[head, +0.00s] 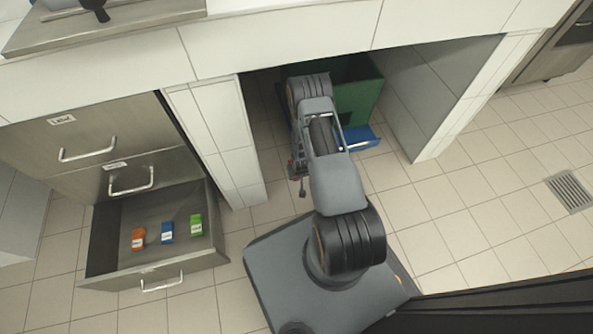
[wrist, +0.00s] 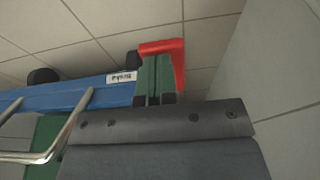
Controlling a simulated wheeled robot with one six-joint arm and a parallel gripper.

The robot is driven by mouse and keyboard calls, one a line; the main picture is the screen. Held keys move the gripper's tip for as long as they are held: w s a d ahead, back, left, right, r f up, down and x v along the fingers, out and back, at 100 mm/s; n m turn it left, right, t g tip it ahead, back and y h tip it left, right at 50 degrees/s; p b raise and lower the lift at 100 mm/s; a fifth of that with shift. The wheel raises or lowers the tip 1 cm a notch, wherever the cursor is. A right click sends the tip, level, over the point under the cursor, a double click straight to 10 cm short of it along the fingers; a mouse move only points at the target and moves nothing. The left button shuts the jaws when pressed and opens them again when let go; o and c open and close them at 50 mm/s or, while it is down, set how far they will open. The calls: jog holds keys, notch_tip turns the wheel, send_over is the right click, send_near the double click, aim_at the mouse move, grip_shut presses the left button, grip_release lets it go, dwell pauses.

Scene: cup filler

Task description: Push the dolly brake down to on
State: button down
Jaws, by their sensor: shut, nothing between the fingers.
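The blue dolly (head: 361,137) stands in the bay under the counter with a green bin (head: 358,98) on it. In the wrist view the dolly's blue side (wrist: 65,100) carries a small white label (wrist: 121,77) and a bent metal handle (wrist: 62,140). The red brake lever (wrist: 178,62) shows at the end of the dolly. My gripper (wrist: 157,60) is shut and empty, its green fingers in front of the lever and overlapping it in the picture. I cannot tell whether they touch.
The bay's side walls (head: 430,80) stand close on both sides. At left an open drawer (head: 120,225) holds an orange, a blue and a green packet. The tiled floor (head: 470,215) at right is clear, with a drain grate (head: 571,192).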

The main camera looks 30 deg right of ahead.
jog(key=shift+s+a+f+b, duration=0.1)
jog(key=shift+s+f+b, duration=0.1)
jog(key=shift+f+b, duration=0.4)
jog(key=shift+s+a+f+b, duration=0.15)
jog(key=shift+f+b, duration=0.1)
jog(key=shift+f, duration=0.65)
jog(key=shift+d, duration=0.15)
jog(key=shift+r+p, duration=0.3)
jog(key=shift+r, duration=0.05)
jog(key=s+a+r+p, duration=0.1)
jog(key=s+r+p, duration=0.5)
jog(key=s+r, duration=0.2)
jog(key=shift+s+a+r+p, duration=0.2)
jog(key=shift+a+r+p, duration=0.2)
jog(key=shift+r, duration=0.5)
